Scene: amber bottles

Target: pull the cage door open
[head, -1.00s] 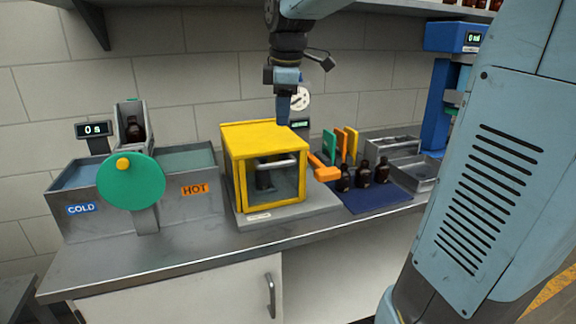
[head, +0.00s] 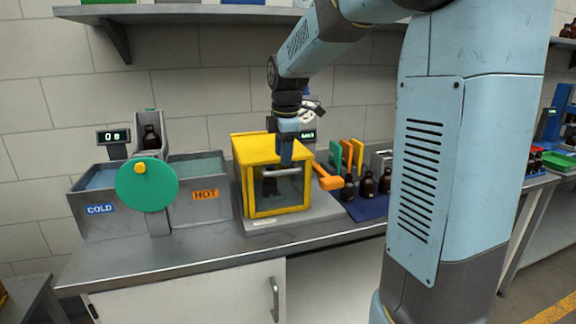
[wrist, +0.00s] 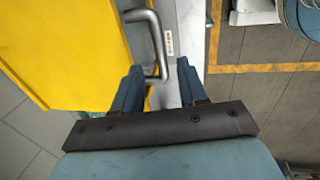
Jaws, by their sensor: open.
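The yellow cage (head: 262,146) stands on a grey base plate on the bench. Its clear front door (head: 290,193) looks closed, and a dark bottle shows dimly behind it. A grey bar handle (head: 299,171) runs across the door. My gripper (head: 286,160) points down in front of the cage's upper front edge, at the handle. In the wrist view my gripper (wrist: 158,76) is open, with one end of the handle (wrist: 157,38) between its fingers. I cannot tell whether they touch it. The yellow cage top (wrist: 65,50) fills the left there.
An orange lever (head: 327,178) sticks out right of the cage, near dark bottles (head: 368,185) on a blue mat. Left are the cold and hot baths (head: 93,183) with a green disc (head: 147,188). The bench front (head: 200,250) is clear.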

